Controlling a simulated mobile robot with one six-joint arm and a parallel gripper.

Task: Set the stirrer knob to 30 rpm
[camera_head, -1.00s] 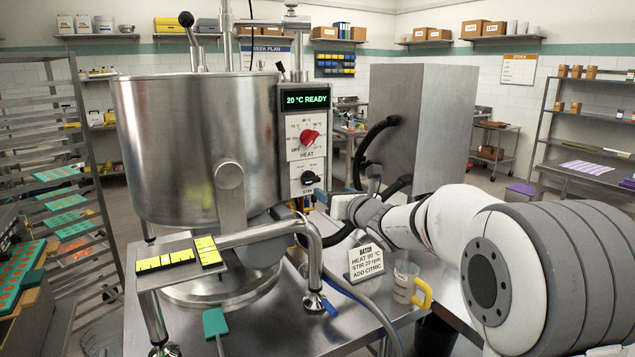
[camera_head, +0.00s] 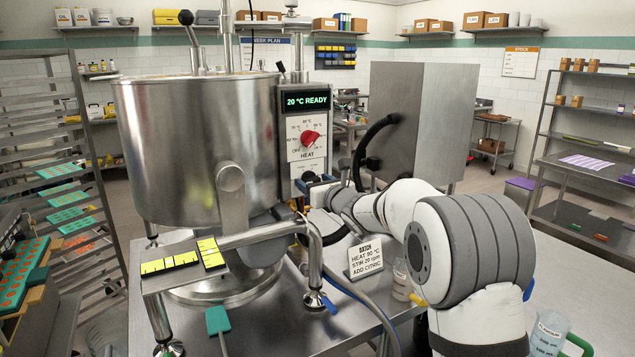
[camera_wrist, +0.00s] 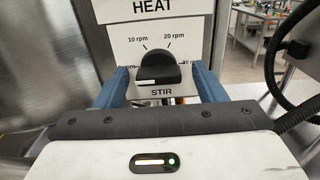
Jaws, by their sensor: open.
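The black stirrer knob (camera_wrist: 158,70) sits on the white STIR panel (camera_wrist: 122,38) in the wrist view. Its white mark is at the lower left, toward the leftmost label, which a finger partly covers. The 10 rpm and 20 rpm labels show above the knob; the right-hand label is partly covered. My gripper (camera_wrist: 160,74) is open, with one blue finger on each side of the knob. I cannot tell whether either finger touches it.
The red HEAT knob (camera_head: 309,138) and the display (camera_head: 307,100), reading 20 °C READY, are above. The steel kettle (camera_head: 190,150) stands left of the panel. A batch card (camera_head: 365,257) reads STIR 20 rpm.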

